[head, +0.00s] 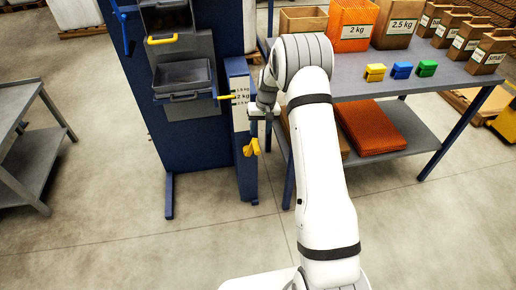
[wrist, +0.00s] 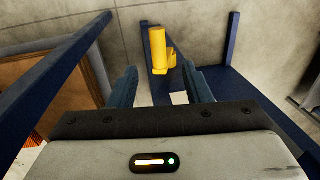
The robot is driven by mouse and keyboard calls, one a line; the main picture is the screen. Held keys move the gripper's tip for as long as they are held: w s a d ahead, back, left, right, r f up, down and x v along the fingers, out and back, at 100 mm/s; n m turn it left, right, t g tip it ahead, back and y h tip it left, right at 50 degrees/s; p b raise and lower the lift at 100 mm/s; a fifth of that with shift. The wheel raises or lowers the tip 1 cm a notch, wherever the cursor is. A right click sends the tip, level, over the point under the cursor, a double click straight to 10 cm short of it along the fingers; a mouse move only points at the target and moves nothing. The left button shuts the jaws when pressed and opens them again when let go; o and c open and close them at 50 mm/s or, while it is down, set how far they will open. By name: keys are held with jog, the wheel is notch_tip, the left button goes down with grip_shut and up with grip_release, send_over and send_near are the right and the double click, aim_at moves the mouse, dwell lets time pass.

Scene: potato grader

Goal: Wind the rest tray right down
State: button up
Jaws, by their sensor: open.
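The rest tray (head: 182,78) is a grey open tray on the front of the blue grader (head: 190,150), below a hopper with a yellow handle. A yellow pointer (head: 227,97) at its right side points near the 2 kg line of a white scale (head: 241,108). A yellow crank handle (head: 251,148) sits low on the blue post under the scale. My gripper (head: 262,114) is above the crank, apart from it. In the wrist view the open, empty jaws (wrist: 161,84) have the yellow crank (wrist: 158,50) beyond and between their tips.
A grey bench (head: 400,78) at right carries several boxes, a red-orange net sack marked 2 kg, and yellow, blue and green blocks. An orange sack (head: 370,128) lies on its lower shelf. A grey table (head: 22,130) stands at left. The floor in front is clear.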

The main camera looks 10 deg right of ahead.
aim_at(257, 146)
jog(key=f, duration=0.6)
jog(key=a+f, duration=0.1)
jog(key=f, duration=0.2)
jog(key=shift+w+f+b, duration=0.3)
jog(key=shift+c, duration=0.5)
grip_shut()
